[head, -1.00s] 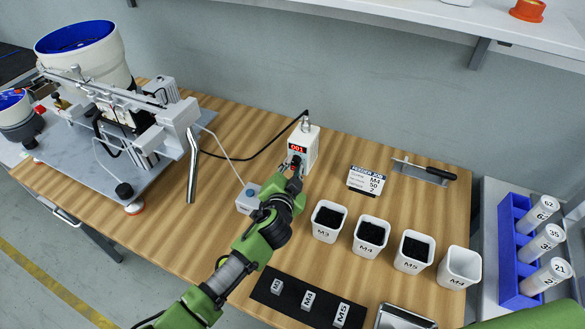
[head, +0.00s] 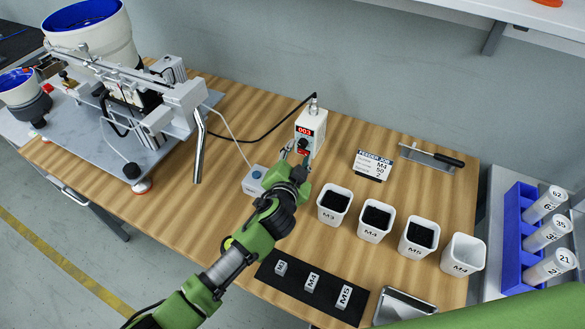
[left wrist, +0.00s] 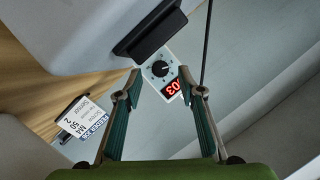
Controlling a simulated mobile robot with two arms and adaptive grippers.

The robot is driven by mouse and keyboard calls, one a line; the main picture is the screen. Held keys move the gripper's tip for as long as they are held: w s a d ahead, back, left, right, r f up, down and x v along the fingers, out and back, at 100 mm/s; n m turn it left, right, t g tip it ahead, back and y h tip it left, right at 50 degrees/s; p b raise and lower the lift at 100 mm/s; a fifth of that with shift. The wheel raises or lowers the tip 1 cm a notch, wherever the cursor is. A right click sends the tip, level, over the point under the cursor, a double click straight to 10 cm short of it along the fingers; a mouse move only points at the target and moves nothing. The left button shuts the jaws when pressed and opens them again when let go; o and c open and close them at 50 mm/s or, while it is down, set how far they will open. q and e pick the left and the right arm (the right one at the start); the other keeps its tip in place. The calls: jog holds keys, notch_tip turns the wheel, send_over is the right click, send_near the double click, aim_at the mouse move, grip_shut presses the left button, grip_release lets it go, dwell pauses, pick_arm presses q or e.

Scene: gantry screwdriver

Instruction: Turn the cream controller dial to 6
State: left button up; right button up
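The cream controller (head: 312,122) stands upright at the back of the wooden table, its red display reading 003. Its black dial (head: 302,145) is below the display. In the left wrist view, the dial (left wrist: 160,68) sits between my spread fingertips, with visible gaps either side. The display (left wrist: 172,88) looks tilted there and is partly covered by a finger. My left gripper (head: 294,154) is open in front of the dial and holds nothing; it also shows in the left wrist view (left wrist: 161,82). My right gripper is not in view.
A grey box with a blue button (head: 254,180) stands left of my left gripper. White bins (head: 333,205) line the right side. A feeder job card (head: 373,164) stands behind them. The feeder machine (head: 150,110) fills the left.

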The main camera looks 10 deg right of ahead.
pick_arm(q)
jog(key=v, duration=0.9)
jog(key=shift+s, duration=0.2)
jog(key=shift+r, duration=0.1)
